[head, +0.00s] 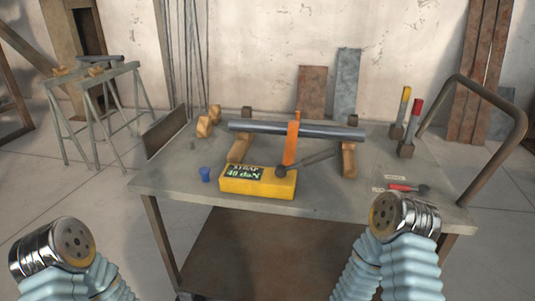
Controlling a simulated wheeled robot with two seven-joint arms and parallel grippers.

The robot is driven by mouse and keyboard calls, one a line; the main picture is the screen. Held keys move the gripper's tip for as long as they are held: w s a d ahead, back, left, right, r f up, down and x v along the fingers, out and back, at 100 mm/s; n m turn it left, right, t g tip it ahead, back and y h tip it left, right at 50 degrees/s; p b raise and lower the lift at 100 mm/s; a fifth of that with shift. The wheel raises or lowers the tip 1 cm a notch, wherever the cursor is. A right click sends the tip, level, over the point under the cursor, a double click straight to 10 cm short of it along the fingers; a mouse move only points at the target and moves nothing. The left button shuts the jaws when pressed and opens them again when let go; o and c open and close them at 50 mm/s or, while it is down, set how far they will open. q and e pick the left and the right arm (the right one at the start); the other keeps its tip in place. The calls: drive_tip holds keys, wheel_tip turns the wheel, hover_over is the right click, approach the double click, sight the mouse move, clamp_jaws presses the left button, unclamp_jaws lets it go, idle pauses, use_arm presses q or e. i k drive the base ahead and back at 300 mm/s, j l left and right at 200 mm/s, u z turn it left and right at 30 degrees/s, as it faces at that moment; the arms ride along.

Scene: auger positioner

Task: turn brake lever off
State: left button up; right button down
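I cannot tell for certain which part is the brake lever. A small red-handled lever (404,187) lies low on the table's right side, beside two small white labels too small to read; my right arm's end is just below it in the picture. Behind it, a yellow-handled lever (405,98) and another red-handled lever (415,114) stand upright on dark blocks. A dark rod with a round knob (305,163) slants over the yellow box. My arms show at the lower left and lower right with round silver ends; no gripper fingers are visible on either.
The grey table (170,180) carries a long metal tube (270,130) on wooden blocks, an orange upright strap (291,140), a yellow box (257,184) and a blue cup (205,174). A bent handrail (490,95) edges the right side. A sawhorse (100,100) stands left.

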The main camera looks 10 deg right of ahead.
sight(423, 189)
drive_tip(key=z, duration=1.45)
drive_tip(key=k+l+z, duration=0.15)
drive_tip(key=z, duration=0.15)
drive_tip(key=i+j, duration=0.15)
drive_tip(key=i, duration=0.3)
